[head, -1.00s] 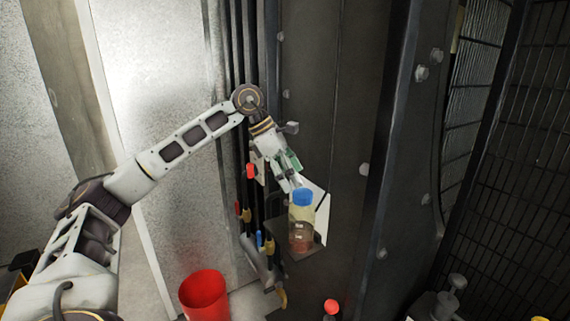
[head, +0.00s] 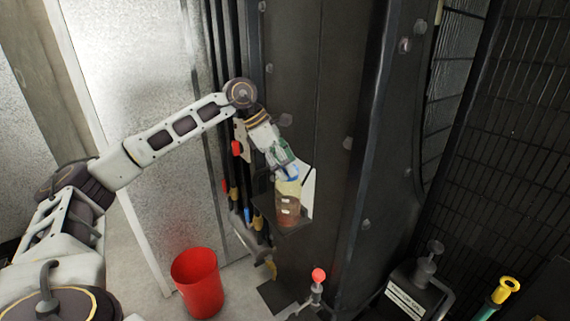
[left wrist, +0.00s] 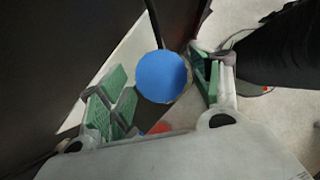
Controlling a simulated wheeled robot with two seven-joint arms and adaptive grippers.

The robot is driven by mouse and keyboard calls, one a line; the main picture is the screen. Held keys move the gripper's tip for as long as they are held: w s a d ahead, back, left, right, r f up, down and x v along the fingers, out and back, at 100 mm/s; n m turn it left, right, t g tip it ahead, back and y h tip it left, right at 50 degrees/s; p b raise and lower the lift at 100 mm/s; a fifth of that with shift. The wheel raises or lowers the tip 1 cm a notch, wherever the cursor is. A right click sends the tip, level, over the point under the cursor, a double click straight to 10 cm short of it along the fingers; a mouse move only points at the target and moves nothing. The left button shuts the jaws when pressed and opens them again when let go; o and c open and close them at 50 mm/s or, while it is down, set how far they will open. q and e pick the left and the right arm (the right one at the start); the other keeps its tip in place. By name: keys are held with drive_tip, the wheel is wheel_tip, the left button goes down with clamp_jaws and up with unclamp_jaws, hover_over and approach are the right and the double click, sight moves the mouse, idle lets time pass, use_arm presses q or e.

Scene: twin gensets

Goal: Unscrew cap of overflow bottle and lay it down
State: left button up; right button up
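The overflow bottle (head: 288,208) stands on a dark bracket shelf (head: 300,226) at the tall dark panel. Its lower part looks reddish brown and its upper part pale yellow. Its blue cap (head: 291,178) is on top and partly hidden by my left gripper (head: 284,168), which points down at it from above. In the left wrist view the round blue cap (left wrist: 163,77) sits between the green-padded fingers of my left gripper (left wrist: 160,88). A gap shows on the left; the right finger is close to the cap, touching or not I cannot tell. My right gripper is not in view.
A red bucket (head: 197,285) stands on the floor below. Several tools with coloured handles (head: 245,205) hang left of the shelf. A red-knobbed lever (head: 318,276) and a dark labelled box (head: 408,292) stand at the lower right. A white sheet (head: 308,188) is behind the bottle.

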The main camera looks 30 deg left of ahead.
use_arm(q)
drive_tip(key=c, duration=0.6)
drive_tip(key=shift+c, duration=0.2)
drive_tip(key=shift+s+n+t+y+b, duration=0.1)
drive_tip(key=shift+n+t+y+b, duration=0.35)
drive_tip(key=shift+n, duration=0.65)
drive_tip(key=shift+d+r+n+t+y, duration=0.15)
drive_tip(key=shift+n+t+y, duration=0.25)
drive_tip(key=shift+n, duration=0.8)
drive_tip(key=shift+b, duration=0.3)
drive_tip(key=shift+n+y, duration=0.25)
drive_tip(key=shift+n, duration=0.15)
drive_tip(key=shift+d+r+n+t+y, duration=0.1)
drive_tip(key=shift+n+t+y, duration=0.25)
drive_tip(key=shift+n, duration=0.6)
drive_tip(key=shift+n+t+y, duration=0.1)
drive_tip(key=shift+n+y, duration=0.45)
drive_tip(key=shift+n, duration=0.4)
